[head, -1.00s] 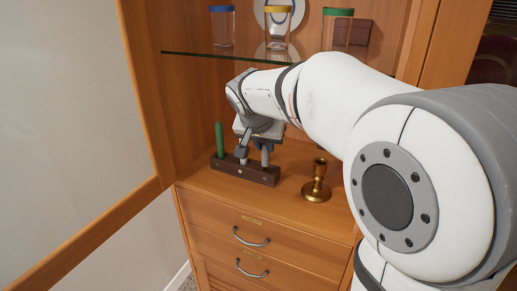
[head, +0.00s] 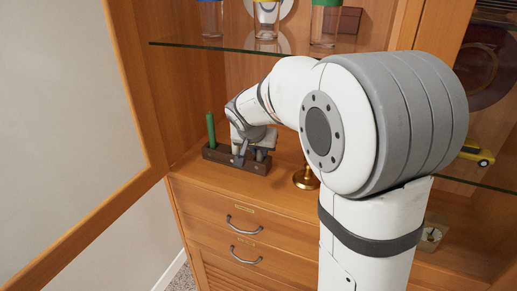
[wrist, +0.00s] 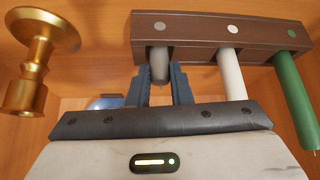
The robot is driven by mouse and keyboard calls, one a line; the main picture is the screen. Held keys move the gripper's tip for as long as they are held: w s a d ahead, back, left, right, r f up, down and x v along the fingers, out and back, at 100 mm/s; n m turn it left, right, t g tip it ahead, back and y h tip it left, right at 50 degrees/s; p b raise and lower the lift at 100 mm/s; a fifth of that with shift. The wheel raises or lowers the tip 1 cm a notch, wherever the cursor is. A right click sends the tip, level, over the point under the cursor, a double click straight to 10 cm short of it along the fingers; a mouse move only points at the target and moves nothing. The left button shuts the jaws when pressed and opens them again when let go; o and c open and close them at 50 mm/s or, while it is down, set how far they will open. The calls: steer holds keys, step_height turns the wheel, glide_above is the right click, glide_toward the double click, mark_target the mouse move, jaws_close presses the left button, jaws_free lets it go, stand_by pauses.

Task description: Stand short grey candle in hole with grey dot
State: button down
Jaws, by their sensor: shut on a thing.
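The dark wooden block (wrist: 195,48) has a grey dot, a white dot and a green dot on its face; in the head view the block (head: 218,155) sits on the cabinet top. The short grey candle (wrist: 159,64) is between the two fingers of my gripper (wrist: 159,88), which is shut on it. One end of the candle meets the block in line with the grey dot (wrist: 159,26); how deep it sits is hidden. A white candle (wrist: 232,76) and a taller green candle (wrist: 294,95) stand in the other holes. The green one shows in the head view (head: 211,127).
A brass candlestick (wrist: 40,62) stands beside the block, partly behind my arm in the head view (head: 304,180). A glass shelf (head: 200,45) with several lidded jars is above my wrist. An open cabinet door (head: 75,110) is at the left.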

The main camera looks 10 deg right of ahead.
steer(key=shift+f+b, duration=0.2)
steer(key=shift+b, duration=0.1)
steer(key=c, duration=1.3)
jaws_free()
steer(key=shift+r, duration=0.1)
steer(key=shift+r+p, duration=0.35)
steer(key=b+v, duration=0.1)
steer(key=v, duration=1.1)
steer(key=s+d+f+n+g+y, duration=0.1)
steer(key=s+f+n, duration=0.1)
steer(key=s+f, duration=0.2)
steer(key=s+d+f+n+g+y, duration=0.1)
steer(key=s+f, duration=0.3)
steer(key=s, duration=0.7)
steer(key=s+d+f+n+y, duration=0.1)
steer(key=s+f+n, duration=0.1)
steer(key=s+f, duration=0.3)
steer(key=shift+s+f+n+g, duration=0.1)
steer(key=shift+s+n+g, duration=0.25)
steer(key=shift+s, duration=1)
steer(key=shift+d, duration=0.1)
